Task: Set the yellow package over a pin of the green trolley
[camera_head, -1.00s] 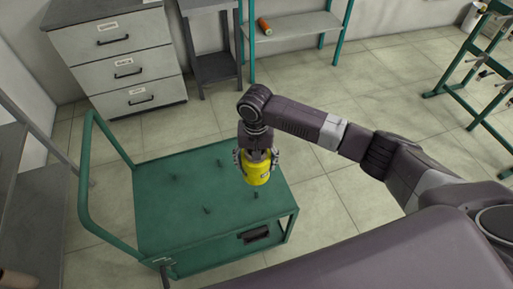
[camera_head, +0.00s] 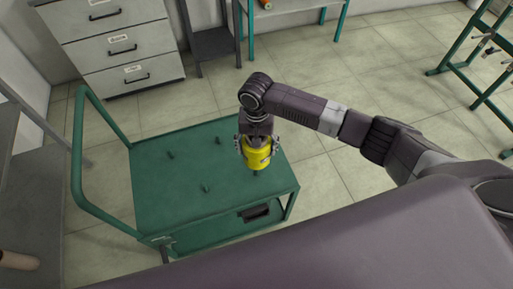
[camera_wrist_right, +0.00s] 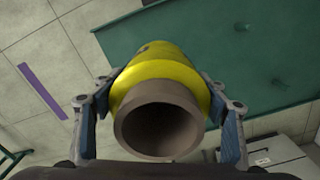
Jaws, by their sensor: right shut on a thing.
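The yellow package (camera_head: 258,157) is held by my right gripper (camera_head: 257,146) above the right part of the green trolley (camera_head: 160,207). In the right wrist view the yellow package (camera_wrist_right: 165,70) shows its hollow brown tube end toward the camera, with the fingers of my right gripper (camera_wrist_right: 160,105) on both sides. The trolley top carries several short dark green pins, such as one near the front middle (camera_head: 206,188) and one at the back left (camera_head: 170,155). A pin tip (camera_head: 256,172) shows just below the package; whether the tube is around it cannot be told. My left gripper is not in view.
The trolley's handle (camera_head: 77,150) rises at its left side. Grey drawers (camera_head: 120,45) and a shelf with an orange package (camera_head: 265,4) stand at the back. A green rack (camera_head: 478,60) stands at the right. Clear tiled floor (camera_head: 340,190) lies right of the trolley.

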